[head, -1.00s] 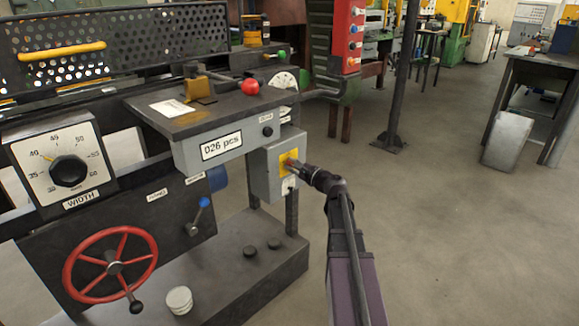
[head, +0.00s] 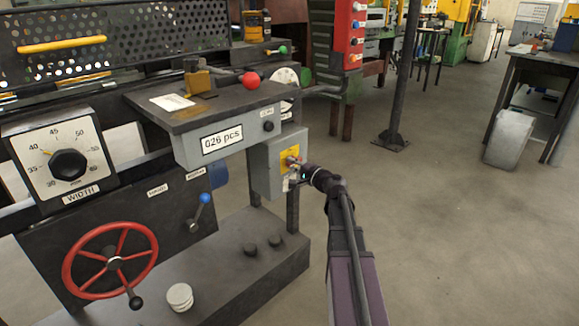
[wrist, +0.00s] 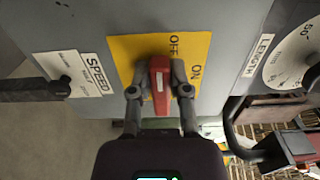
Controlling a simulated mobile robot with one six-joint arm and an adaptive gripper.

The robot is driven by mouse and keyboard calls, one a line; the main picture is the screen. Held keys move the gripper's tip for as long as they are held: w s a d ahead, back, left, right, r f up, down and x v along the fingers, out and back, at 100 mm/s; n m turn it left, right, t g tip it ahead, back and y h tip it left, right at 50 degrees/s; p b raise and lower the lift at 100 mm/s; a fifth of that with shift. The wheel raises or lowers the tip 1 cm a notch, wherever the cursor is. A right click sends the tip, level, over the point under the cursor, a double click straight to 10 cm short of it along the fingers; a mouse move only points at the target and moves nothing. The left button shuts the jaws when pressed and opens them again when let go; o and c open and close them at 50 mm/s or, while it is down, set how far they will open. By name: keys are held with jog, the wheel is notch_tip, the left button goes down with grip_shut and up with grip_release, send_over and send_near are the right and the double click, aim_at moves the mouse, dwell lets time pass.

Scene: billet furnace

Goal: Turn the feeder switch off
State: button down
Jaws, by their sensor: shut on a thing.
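The feeder switch has a red handle (wrist: 160,72) on a yellow plate (wrist: 126,52) marked OFF and ON. The words appear sideways in the wrist view. My gripper (wrist: 160,91) is shut on the red handle, one finger on each side. The handle stands near the OFF word, with ON farther right; its exact setting is hard to tell. In the head view, the yellow plate (head: 290,153) is on a grey box (head: 264,173) at the machine's right end. My gripper (head: 297,166) reaches it from the right and hides most of the handle.
A counter box (head: 222,140) reading 026 pcs is just left of and above the switch box. A red handwheel (head: 112,258) and blue-tipped lever (head: 203,200) are farther left. A SPEED label (wrist: 94,73) and length dial (wrist: 295,55) flank the plate.

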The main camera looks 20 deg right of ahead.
jog(key=shift+s+a, duration=0.1)
jog(key=shift+a, duration=0.1)
jog(key=c, duration=0.6)
grip_release()
jog(key=shift+d, duration=0.1)
jog(key=shift+d, duration=0.1)
jog(key=v, duration=1.2)
